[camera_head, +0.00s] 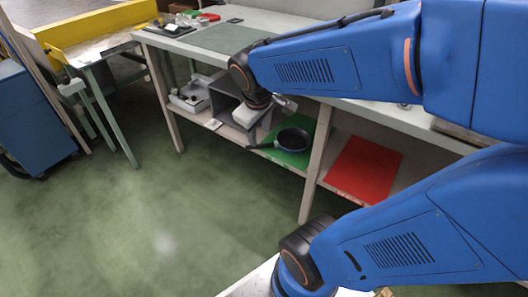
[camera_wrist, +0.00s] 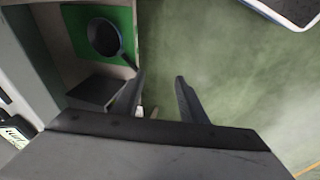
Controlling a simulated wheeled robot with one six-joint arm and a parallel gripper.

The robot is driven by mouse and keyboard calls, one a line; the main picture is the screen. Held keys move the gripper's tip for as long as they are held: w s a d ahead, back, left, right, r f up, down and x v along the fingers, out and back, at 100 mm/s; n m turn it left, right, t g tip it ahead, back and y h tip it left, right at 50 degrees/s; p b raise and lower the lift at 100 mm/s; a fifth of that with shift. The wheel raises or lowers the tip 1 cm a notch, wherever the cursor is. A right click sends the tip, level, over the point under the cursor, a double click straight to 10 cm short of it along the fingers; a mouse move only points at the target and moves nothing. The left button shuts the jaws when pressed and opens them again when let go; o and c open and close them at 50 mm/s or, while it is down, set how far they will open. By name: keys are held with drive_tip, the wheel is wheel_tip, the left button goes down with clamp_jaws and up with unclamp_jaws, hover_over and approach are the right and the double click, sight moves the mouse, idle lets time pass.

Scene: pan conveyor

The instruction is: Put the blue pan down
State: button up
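The blue pan (camera_head: 293,139), dark inside with a bluish rim, lies on a green mat (camera_head: 284,158) on the low shelf under the workbench. Its handle points left in the head view. In the wrist view the pan (camera_wrist: 104,37) is at upper left on the green mat (camera_wrist: 124,18), with its handle running toward my left fingertip. My gripper (camera_wrist: 159,78) is open, with nothing between its fingers. The handle's end shows close to the left fingertip; I cannot tell the distance between them. In the head view my wrist is above and left of the pan, and the fingers are hard to make out.
A red mat (camera_head: 363,168) lies bare on the shelf to the right, beyond a bench leg (camera_head: 315,165). Grey bins (camera_head: 190,98) stand on the shelf at left. The bench top (camera_head: 222,38) is above the shelf. The green floor (camera_head: 190,215) in front is clear.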

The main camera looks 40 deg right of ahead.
drive_tip(key=s+a+r+m+t+y, duration=0.1)
drive_tip(key=s+a, duration=0.4)
drive_tip(key=s, duration=0.5)
drive_tip(key=shift+a+r+m+t+y, duration=0.2)
drive_tip(key=shift+r+m+t+y, duration=0.1)
drive_tip(key=shift+r+m+y, duration=0.65)
drive_tip(key=shift+f+h, duration=0.15)
drive_tip(key=shift+h, duration=0.1)
